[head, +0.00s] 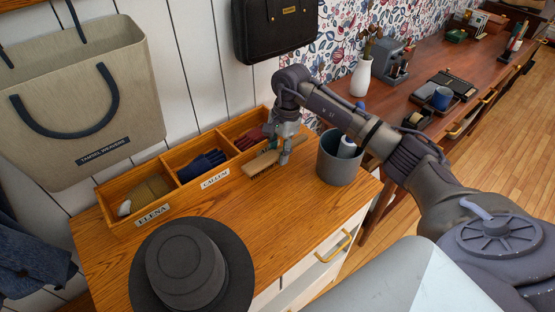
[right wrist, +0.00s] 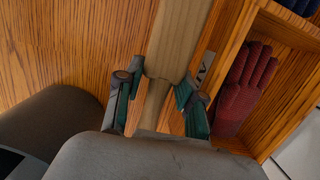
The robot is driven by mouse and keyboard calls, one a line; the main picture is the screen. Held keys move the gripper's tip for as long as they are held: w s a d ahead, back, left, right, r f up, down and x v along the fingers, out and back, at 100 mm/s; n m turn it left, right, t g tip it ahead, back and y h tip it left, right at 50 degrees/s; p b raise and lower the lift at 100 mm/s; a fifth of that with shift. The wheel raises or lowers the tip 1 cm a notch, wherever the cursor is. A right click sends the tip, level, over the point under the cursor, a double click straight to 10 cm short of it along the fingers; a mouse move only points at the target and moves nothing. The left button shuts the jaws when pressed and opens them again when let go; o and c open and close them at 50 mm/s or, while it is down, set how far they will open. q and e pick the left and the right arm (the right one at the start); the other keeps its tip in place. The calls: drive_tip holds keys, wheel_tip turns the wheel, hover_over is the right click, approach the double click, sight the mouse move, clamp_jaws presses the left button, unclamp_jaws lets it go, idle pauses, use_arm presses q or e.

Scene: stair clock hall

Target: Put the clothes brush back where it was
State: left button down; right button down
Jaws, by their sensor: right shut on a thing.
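The clothes brush (head: 262,163) is a light wooden brush just in front of the right end of the wooden glove box. It also shows in the right wrist view (right wrist: 178,38), its broad body pointing away from me. My right gripper (head: 286,152) is shut on its narrower handle, with a finger on each side in the right wrist view (right wrist: 155,104). I cannot tell whether the brush touches the cabinet top. My left gripper is not in view.
The wooden box (head: 150,220) has compartments holding tan, blue and red gloves (right wrist: 245,85). A grey cup (head: 338,165) with a bottle stands right of the gripper. A dark hat (head: 185,265) sits at the front left. The cabinet top (head: 265,207) between them is clear.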

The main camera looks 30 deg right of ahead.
sight(278, 168)
wheel_tip(278, 168, down, 3)
drive_tip(key=shift+f, duration=0.1)
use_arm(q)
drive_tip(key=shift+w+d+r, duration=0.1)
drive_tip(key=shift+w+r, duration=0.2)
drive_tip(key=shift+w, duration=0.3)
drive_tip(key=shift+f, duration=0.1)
use_arm(e)
drive_tip(key=shift+f, duration=0.2)
drive_tip(key=c, duration=1)
unclamp_jaws()
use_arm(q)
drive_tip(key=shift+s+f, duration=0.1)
use_arm(e)
drive_tip(key=shift+r, duration=0.15)
